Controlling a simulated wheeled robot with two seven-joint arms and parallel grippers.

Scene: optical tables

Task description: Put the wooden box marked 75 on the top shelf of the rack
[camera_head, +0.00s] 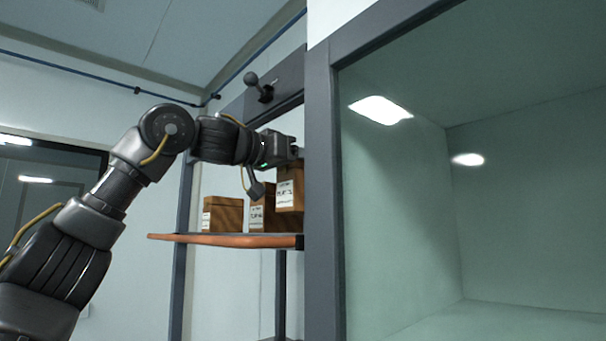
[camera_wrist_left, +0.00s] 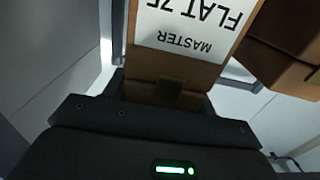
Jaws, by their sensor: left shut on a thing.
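The wooden box marked 75 (camera_head: 290,188) is brown with a white label. In the left wrist view its label reads upside down as "MASTER FLAT 75", with the last digit partly cut off, and the box's lower wood (camera_wrist_left: 165,92) lies between the jaws. My left gripper (camera_head: 295,153) is shut on the top of this box. The box hangs upright above the right end of the rack's shelf (camera_head: 222,240), which has an orange front edge. Its bottom appears higher than the shelf surface. My right gripper is not in view.
Two other labelled wooden boxes stand on the shelf, one at the left (camera_head: 222,215) and one in the middle (camera_head: 261,215), close beside the held box. A brown box (camera_wrist_left: 285,55) also shows at the right in the left wrist view. A grey-framed glass enclosure (camera_head: 322,190) stands right of the rack.

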